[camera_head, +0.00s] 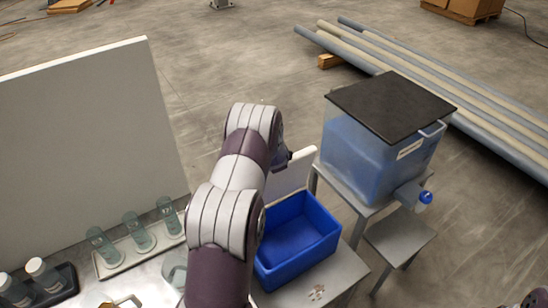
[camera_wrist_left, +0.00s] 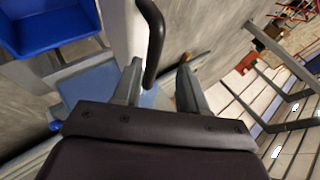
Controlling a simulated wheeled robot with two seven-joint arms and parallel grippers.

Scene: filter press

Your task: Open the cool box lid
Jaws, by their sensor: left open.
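The cool box is an open blue box (camera_head: 298,240) on a grey table; its inside looks empty. Its white lid (camera_head: 292,174) stands up steeply at the far side. In the left wrist view the blue box (camera_wrist_left: 50,28) is at the upper left, with the edge of the white lid (camera_wrist_left: 119,28) beside it. A dark curved handle (camera_wrist_left: 154,35) on the lid's outer side reaches down towards the gap between my left gripper's fingers (camera_wrist_left: 160,85). The fingers are apart, one on each side of it. In the head view my arm and the lid hide the fingers.
A translucent blue tank (camera_head: 362,160) with a black cover (camera_head: 390,104) and a tap stands on a stand close right of the box. A grey stool (camera_head: 400,238) is below it. Glass jars (camera_head: 138,228) stand left of my arm. Pipes (camera_head: 450,90) lie behind.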

